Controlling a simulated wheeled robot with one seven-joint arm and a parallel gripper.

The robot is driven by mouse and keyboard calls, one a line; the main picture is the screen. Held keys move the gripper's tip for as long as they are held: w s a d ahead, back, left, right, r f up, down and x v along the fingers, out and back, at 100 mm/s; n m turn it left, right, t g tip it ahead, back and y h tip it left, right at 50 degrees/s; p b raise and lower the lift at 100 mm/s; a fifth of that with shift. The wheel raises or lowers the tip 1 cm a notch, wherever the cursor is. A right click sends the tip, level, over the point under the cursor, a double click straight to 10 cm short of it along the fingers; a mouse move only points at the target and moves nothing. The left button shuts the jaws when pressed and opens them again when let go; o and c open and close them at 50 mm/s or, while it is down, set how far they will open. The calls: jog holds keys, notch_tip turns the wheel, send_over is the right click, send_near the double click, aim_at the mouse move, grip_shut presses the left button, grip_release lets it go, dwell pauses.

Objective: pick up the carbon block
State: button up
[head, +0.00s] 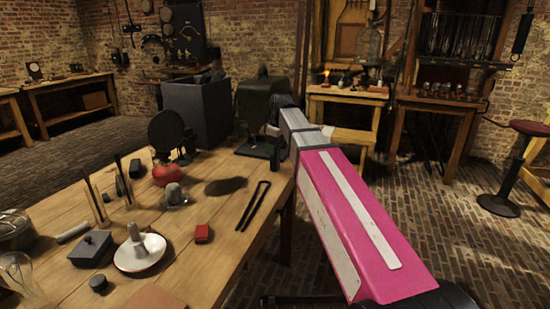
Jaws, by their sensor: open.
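A dark rectangular block (135,168) stands on the wooden table, behind the thin upright rods; it may be the carbon block, but I cannot tell for sure. A dark grey box-like piece with a small knob (91,248) lies nearer, left of the white dish. My pink arm reaches in from the lower right over the table's right edge. Its grey far joint is near the table's far right corner, well to the right of these dark pieces. I cannot make out my gripper's fingers; they are hidden or out of the picture.
A large dark box (197,108) stands at the back.

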jog(key=shift+f, duration=0.3)
jog(key=c, duration=1.2)
jog(key=shift+o, duration=0.2)
jog(key=shift+r, duration=0.2)
